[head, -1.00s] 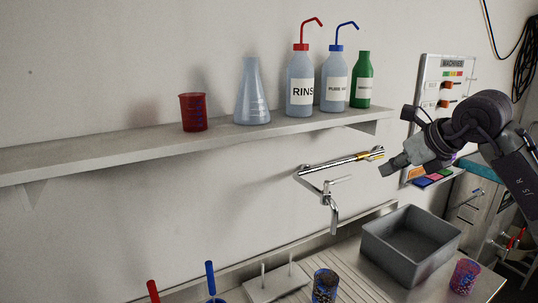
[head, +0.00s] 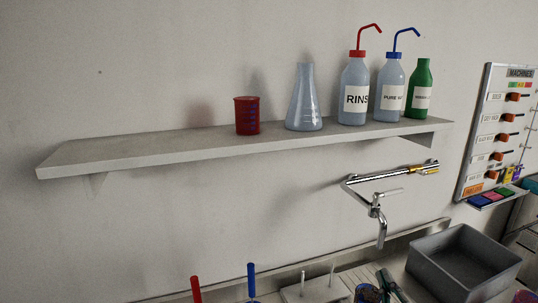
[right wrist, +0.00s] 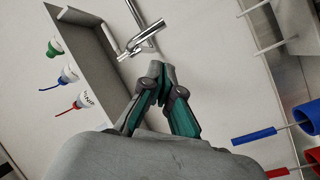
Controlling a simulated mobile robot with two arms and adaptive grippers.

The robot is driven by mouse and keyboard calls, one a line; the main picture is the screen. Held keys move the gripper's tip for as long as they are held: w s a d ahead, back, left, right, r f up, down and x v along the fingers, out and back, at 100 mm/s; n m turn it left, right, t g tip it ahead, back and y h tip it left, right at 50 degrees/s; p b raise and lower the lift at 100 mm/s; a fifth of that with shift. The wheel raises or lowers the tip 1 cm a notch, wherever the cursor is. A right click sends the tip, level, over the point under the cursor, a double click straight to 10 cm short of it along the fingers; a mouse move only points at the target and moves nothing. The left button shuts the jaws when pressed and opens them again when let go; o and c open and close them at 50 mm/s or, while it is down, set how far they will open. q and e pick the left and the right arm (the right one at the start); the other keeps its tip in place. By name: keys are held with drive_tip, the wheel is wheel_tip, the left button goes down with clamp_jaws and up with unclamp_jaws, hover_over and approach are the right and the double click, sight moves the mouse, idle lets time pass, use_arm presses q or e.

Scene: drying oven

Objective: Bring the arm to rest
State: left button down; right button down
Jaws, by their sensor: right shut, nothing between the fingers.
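My right gripper (right wrist: 163,88) is shut, with its teal-lined fingers meeting and nothing between them in the right wrist view. In the head view its dark fingers (head: 387,284) show at the bottom edge, in front of the sink counter, left of the grey basin. The rest of my right arm is out of the head view. My left gripper is in neither view.
A wall shelf (head: 150,152) holds a red beaker (head: 247,116), a flask (head: 304,100), two wash bottles and a green bottle (head: 421,90). Below are a chrome tap (head: 378,205) and a grey basin (head: 462,262). A machines board (head: 497,130) hangs at right.

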drive_tip(key=s+f+m+g, duration=0.4)
drive_tip(key=s+f+g, duration=0.55)
drive_tip(key=f, duration=0.65)
drive_tip(key=s+a+f+m+g+y, duration=0.1)
drive_tip(key=s+a+f+g, duration=0.2)
drive_tip(key=s, duration=0.5)
drive_tip(key=s+f+m+g, duration=0.1)
drive_tip(key=s+f+g, duration=0.2)
drive_tip(key=s+f, duration=0.45)
wheel_tip(320, 180, down, 24)
drive_tip(key=s, duration=0.3)
drive_tip(key=s+d+f+g, duration=0.2)
drive_tip(key=s+d+f, duration=0.1)
drive_tip(key=s+f, duration=1.2)
drive_tip(key=shift+s+f+n, duration=0.25)
drive_tip(key=shift+s+n, duration=0.15)
drive_tip(key=shift+s, duration=0.25)
